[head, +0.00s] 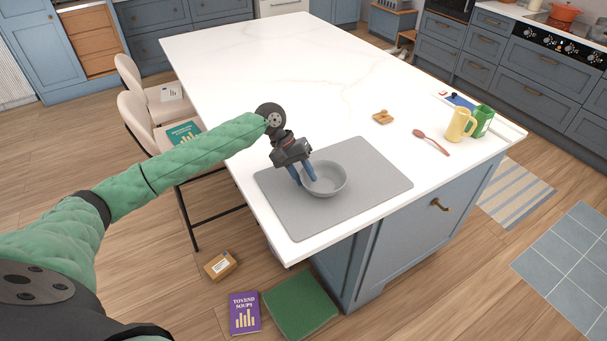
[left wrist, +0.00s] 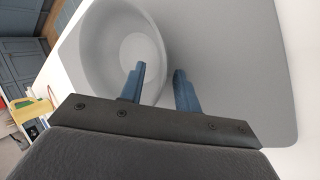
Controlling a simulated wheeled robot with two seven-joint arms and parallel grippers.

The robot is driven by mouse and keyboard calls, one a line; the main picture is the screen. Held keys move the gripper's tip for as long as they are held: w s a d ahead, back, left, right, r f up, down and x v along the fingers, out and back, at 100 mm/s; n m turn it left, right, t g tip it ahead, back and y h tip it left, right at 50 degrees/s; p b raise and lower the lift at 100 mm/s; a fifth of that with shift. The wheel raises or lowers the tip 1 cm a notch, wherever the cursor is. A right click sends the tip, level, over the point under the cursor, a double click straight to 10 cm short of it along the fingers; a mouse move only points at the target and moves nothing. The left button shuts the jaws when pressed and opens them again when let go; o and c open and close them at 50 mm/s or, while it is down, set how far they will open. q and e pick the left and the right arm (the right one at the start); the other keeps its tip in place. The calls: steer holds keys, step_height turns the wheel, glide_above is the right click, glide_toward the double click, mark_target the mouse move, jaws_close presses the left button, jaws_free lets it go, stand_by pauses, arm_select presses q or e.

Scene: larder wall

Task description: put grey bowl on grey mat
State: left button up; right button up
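The grey bowl (head: 325,180) is upright on the grey mat (head: 377,172), inside its edges and near its middle in the head view. My left gripper (head: 302,176) is at the bowl's left rim, fingers pointing down. In the left wrist view the bowl (left wrist: 112,45) and mat (left wrist: 235,60) fill the upper part. There the left gripper's fingers (left wrist: 158,88) are apart, one over the inside of the bowl and one outside its rim, with a gap around the wall. My right gripper is not in view.
Chairs (head: 150,110) stand along the left side.

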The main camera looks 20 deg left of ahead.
arm_select(q)
steer(key=shift+r, duration=0.1)
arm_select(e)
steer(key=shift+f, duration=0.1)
